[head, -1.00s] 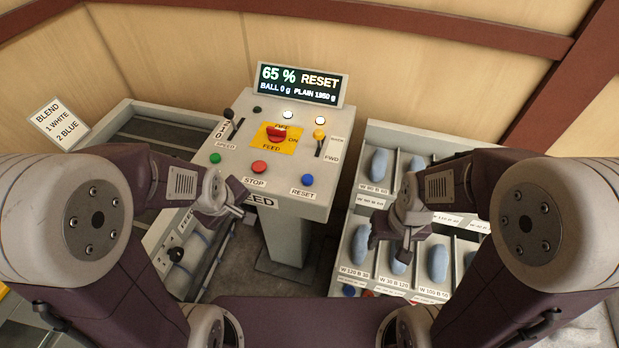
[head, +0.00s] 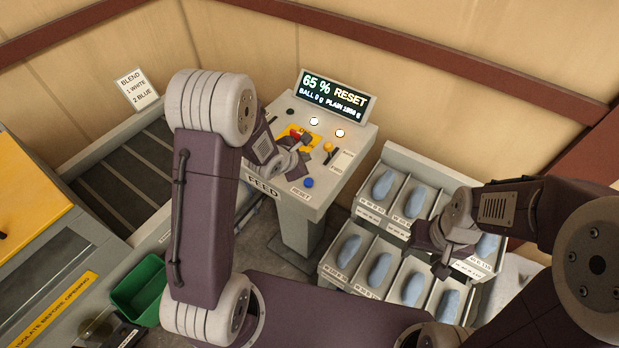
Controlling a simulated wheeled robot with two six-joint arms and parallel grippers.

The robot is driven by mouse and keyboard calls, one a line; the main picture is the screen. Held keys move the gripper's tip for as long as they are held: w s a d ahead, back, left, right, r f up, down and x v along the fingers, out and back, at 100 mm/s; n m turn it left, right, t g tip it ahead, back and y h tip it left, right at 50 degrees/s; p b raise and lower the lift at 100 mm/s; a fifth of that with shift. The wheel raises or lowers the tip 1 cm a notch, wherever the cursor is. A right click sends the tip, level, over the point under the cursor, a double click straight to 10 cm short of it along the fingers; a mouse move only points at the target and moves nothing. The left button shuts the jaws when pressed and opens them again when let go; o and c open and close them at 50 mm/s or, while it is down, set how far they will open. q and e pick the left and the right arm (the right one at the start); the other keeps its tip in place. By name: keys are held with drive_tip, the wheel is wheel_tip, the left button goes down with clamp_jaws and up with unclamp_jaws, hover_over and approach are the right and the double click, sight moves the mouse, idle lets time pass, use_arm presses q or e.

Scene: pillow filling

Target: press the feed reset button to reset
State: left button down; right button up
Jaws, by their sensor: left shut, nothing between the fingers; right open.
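The feed control panel (head: 331,186) stands ahead on a pedestal, with a display reading 65 % RESET (head: 333,94) at its back. The blue reset button (head: 308,183) is at the panel's front right, with a white label in front of it. My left gripper (head: 300,160) is shut and empty above the panel, a little behind the blue button; I cannot tell whether it touches the panel. My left arm hides the panel's left side. The red switch (head: 296,134) on its yellow plate is partly hidden. My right gripper (head: 441,262) is open above the bins, apart from the panel.
A bin rack (head: 390,151) with several blue-grey pillows stands right of the panel. A conveyor (head: 125,180) and a BLEND sign (head: 137,89) are at left. A green bin (head: 137,290) and a yellow-topped machine (head: 30,205) are at front left.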

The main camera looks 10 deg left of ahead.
use_arm(q)
drive_tip(key=b, duration=0.5)
hover_over(307, 184)
drive_tip(key=f, duration=0.4)
drive_tip(key=shift+a+f, duration=0.2)
drive_tip(key=shift+f, duration=0.05)
drive_tip(key=f+b, duration=0.3)
drive_tip(key=shift+d+f+b, duration=0.3)
drive_tip(key=shift+d+f, duration=0.05)
drive_tip(key=shift+f, duration=0.25)
drive_tip(key=shift+a, duration=0.2)
use_arm(e)
wheel_tip(307, 184, down, 9)
drive_tip(key=shift+d, duration=0.3)
use_arm(q)
drive_tip(key=shift+d, duration=0.1)
use_arm(e)
drive_tip(key=shift+d, duration=0.15)
